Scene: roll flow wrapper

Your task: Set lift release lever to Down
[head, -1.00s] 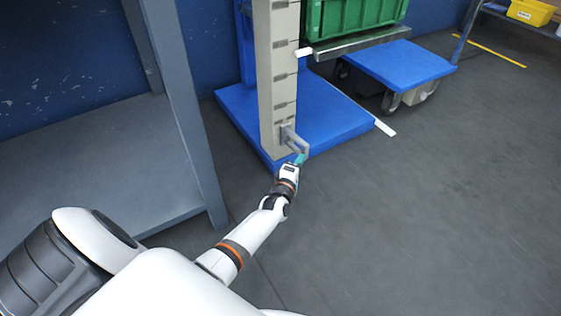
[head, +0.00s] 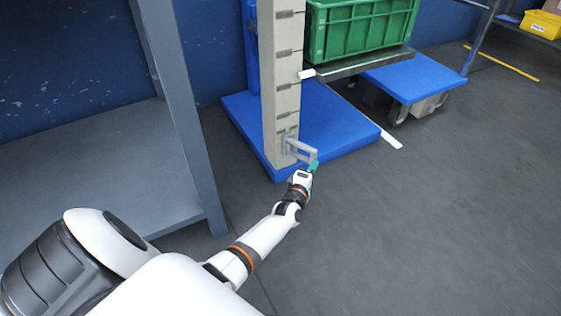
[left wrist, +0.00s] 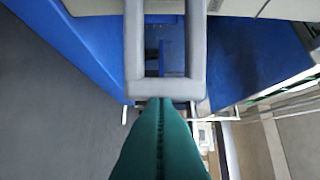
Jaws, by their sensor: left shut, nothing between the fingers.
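The lift release lever (head: 303,152) is a grey loop-shaped handle low on the front of the beige lift column (head: 284,90). In the left wrist view the lever (left wrist: 134,60) is a grey rectangular frame with its crossbar just ahead of my fingertips. My left gripper (head: 313,165) has teal fingers, shut with nothing between them, at the outer end of the lever. In the left wrist view the closed fingers (left wrist: 160,108) reach the crossbar and seem to touch or nearly touch it. My right gripper is not in view.
The column stands on a blue base (head: 345,125). A green crate (head: 360,32) sits on the lift's grey platform (head: 365,65). A blue wheeled cart (head: 415,75) stands behind. A grey shelf frame (head: 180,115) is close on the left. The floor at right is clear.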

